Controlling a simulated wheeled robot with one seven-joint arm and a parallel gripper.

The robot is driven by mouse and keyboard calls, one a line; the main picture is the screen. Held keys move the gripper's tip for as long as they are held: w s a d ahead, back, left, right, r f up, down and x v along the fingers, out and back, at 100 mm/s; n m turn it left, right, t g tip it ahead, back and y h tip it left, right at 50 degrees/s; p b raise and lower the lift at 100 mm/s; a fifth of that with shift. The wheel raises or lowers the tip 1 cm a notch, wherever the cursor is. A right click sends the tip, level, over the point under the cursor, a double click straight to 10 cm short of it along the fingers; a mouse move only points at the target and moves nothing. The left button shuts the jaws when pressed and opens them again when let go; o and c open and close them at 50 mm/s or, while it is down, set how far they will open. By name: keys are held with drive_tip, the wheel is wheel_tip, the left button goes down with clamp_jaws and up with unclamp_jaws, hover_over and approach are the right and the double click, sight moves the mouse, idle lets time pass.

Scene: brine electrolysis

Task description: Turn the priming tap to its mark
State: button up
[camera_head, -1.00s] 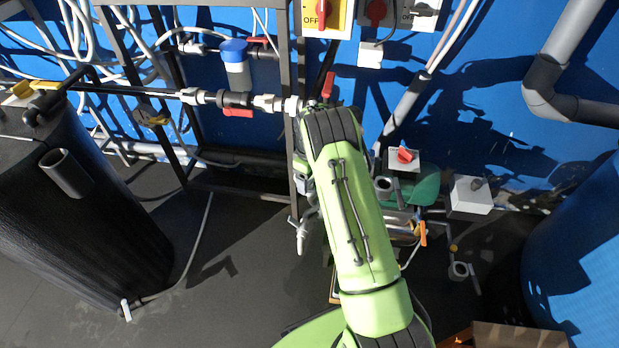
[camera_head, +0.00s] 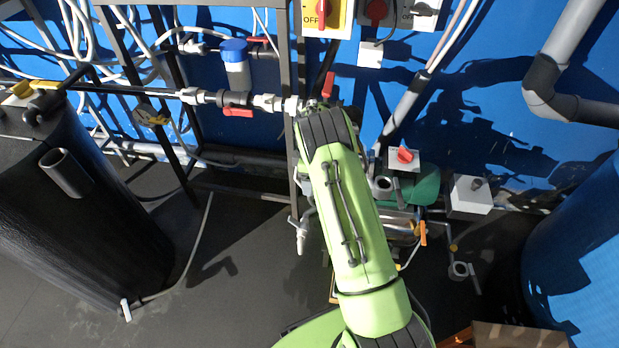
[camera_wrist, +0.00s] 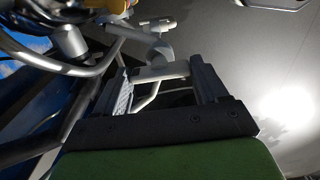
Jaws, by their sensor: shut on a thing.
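In the wrist view my gripper (camera_wrist: 165,85) has its two dark fingers on either side of a pale grey bar (camera_wrist: 160,72), closed on it. The bar sits by a pale pipe fitting (camera_wrist: 152,45); I cannot tell for sure that it is the priming tap's handle. No mark is readable. In the head view my green arm hides my gripper and what it holds. A small white tap (camera_head: 301,232) hangs just left of the arm. An orange lever (camera_head: 422,232) stands right of the arm, by the metal pump body.
A dark frame post (camera_head: 284,60) stands close to my arm. A pipe with a red-handled valve (camera_head: 236,104) runs left from it. A black tank (camera_head: 80,230) is at left, a blue tank (camera_head: 580,250) at right. A white box (camera_head: 469,195) stands right of the pump.

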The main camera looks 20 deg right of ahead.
drive_tip(key=o, duration=1.1)
drive_tip(key=shift+c, duration=0.2)
drive_tip(key=shift+r, duration=0.1)
wheel_tip(320, 180, up, 16)
drive_tip(key=p, duration=0.4)
drive_tip(key=shift+f, duration=0.2)
